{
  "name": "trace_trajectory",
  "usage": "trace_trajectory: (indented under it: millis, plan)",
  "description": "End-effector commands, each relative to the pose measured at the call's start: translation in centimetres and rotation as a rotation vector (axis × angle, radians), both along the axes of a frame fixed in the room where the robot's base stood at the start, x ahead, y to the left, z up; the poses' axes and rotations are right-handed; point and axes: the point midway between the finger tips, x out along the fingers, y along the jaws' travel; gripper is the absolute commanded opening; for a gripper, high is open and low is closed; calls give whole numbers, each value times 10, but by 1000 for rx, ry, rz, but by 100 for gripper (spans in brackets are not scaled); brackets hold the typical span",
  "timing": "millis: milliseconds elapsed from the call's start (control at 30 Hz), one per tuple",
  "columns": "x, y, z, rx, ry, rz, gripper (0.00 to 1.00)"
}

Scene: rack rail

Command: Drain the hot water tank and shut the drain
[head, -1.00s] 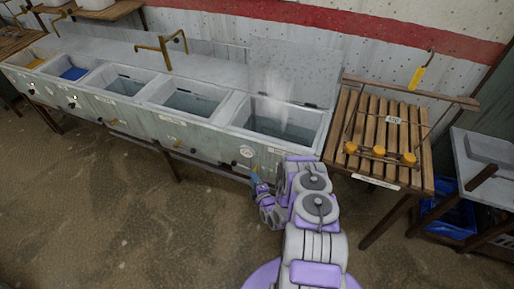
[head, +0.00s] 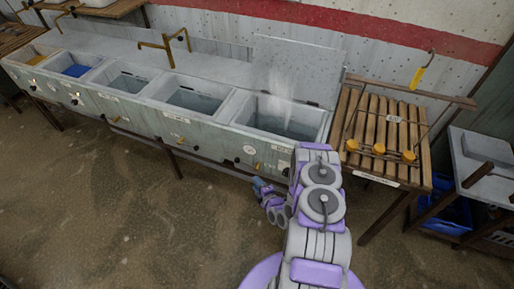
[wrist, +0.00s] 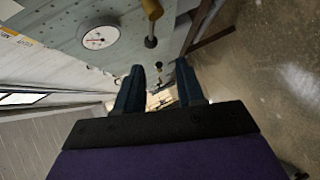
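The hot water tank (head: 318,131) is the rightmost basin of the trough, with steam rising from the water (head: 285,126) in it. On its front are a round dial gauge (head: 249,149), also in the wrist view (wrist: 98,37), and a small brass valve handle (head: 257,166). In the wrist view a brass fitting with a dark end (wrist: 152,12) stands out near the gauge. My gripper (head: 260,185) is just below and in front of the handle, apart from it. In the wrist view its two blue fingers (wrist: 160,80) are spread with nothing between them. The drain outlet is not clearly visible.
Several other basins run left, one with blue contents (head: 76,71). A slatted wooden rack (head: 385,130) with orange knobs stands right of the tank; a yellow tag (head: 417,78) hangs above it. A blue crate (head: 450,214) sits far right. The floor ahead is clear.

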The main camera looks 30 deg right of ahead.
Motion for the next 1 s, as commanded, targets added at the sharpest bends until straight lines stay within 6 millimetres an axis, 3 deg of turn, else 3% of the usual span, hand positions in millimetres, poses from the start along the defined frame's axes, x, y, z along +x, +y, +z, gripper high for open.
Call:
trace_trajectory:
  millis: [333,700,1000]
  plan:
    - [23,-21,20,49,123,18,38]
    - [38,-20,50,78,253,1,38]
    - [45,-30,76,121,353,-37,38]
